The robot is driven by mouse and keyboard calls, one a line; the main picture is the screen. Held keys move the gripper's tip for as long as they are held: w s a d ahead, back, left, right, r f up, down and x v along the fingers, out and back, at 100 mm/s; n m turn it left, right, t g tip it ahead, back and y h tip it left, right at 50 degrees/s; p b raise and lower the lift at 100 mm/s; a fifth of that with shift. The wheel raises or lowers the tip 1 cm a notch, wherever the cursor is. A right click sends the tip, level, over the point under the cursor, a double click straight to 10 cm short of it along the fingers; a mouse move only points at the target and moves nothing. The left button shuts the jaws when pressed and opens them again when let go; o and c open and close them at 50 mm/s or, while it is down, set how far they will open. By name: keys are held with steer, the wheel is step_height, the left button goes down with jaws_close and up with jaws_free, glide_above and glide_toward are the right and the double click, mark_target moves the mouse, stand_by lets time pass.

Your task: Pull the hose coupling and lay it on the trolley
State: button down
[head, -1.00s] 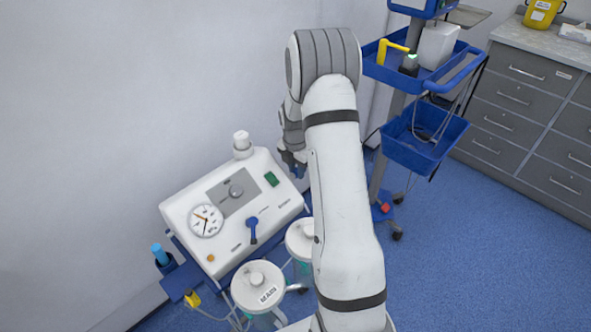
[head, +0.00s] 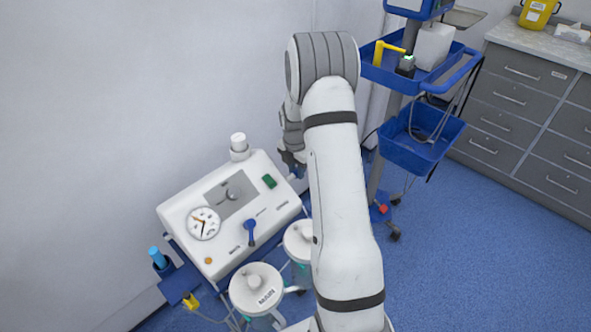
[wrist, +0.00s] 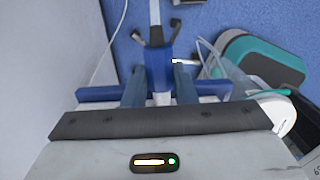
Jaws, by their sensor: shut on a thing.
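My gripper (head: 293,160) is at the right rear corner of the white suction unit (head: 270,222), partly hidden behind my arm. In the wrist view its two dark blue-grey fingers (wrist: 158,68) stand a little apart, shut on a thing. In the head view the coupling is hidden. A blue trolley with an upper tray (head: 377,75) and a lower basket (head: 400,151) stands at the right rear.
The upper tray holds a yellow-handled item (head: 379,52), a small black device (head: 405,66) and a white container (head: 433,45). Two lidded canisters (head: 256,289) stand before the suction unit. Grey drawers (head: 521,122) line the right. The wall is close at left.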

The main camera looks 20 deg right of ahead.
steer(key=shift+w+d, duration=0.25)
steer(key=shift+d, duration=0.35)
steer(key=shift+w+d, duration=0.2)
steer(key=shift+d, duration=0.35)
stand_by(0.5)
steer(key=shift+w+d, duration=0.25)
steer(key=shift+d, duration=0.4)
steer(key=shift+r, duration=0.1)
step_height(320, 180, up, 7)
steer(key=d+p, duration=0.1)
steer(key=p, duration=0.4)
steer(key=shift+w+d+r, duration=0.15)
steer(key=shift+w+d, duration=0.25)
stand_by(0.4)
